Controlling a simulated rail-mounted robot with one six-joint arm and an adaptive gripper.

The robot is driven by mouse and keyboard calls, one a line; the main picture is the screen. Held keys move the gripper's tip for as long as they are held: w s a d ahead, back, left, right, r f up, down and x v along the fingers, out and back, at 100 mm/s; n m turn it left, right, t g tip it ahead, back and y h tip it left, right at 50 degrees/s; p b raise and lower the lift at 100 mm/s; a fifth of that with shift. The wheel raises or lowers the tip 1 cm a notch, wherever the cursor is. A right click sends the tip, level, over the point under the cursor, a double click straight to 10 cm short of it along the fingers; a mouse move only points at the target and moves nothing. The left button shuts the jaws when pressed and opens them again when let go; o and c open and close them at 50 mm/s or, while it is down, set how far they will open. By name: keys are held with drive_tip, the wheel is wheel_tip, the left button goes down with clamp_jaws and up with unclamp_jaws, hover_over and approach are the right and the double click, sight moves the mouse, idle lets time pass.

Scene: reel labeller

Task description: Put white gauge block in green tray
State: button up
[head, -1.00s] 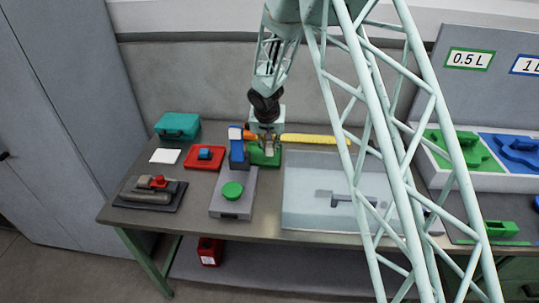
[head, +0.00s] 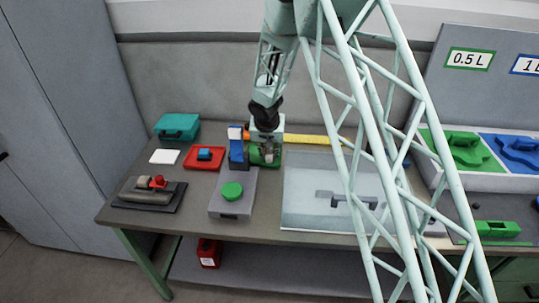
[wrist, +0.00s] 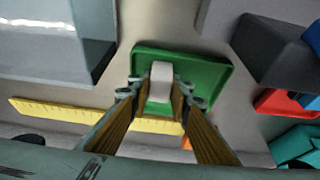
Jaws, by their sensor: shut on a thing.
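The white gauge block (wrist: 161,80) is between the fingertips of my gripper (wrist: 162,92) in the wrist view. My gripper is shut on it. The block is over the green tray (wrist: 205,72), within its outline. I cannot tell whether it touches the tray floor. In the head view the green tray (head: 276,161) lies at the back of the bench, and my gripper (head: 267,156) hangs down over it. The block is hard to make out there.
A blue upright device (head: 237,150) stands close left of the green tray, behind a grey box with a green button (head: 232,190). A yellow ruler (head: 308,140) lies behind right. A clear-sided case (head: 310,205) stands in front right. A red tray (head: 194,162) is further left.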

drive_tip(key=shift+f, duration=0.15)
drive_tip(key=o, duration=0.9)
drive_tip(key=shift+c, duration=0.2)
drive_tip(key=shift+r, duration=0.25)
drive_tip(key=p+v, duration=0.1)
drive_tip(key=v, duration=1)
drive_tip(key=shift+r, duration=0.4)
drive_tip(key=shift+s, duration=0.1)
drive_tip(key=shift+d+r, duration=0.1)
drive_tip(key=shift+d, duration=0.05)
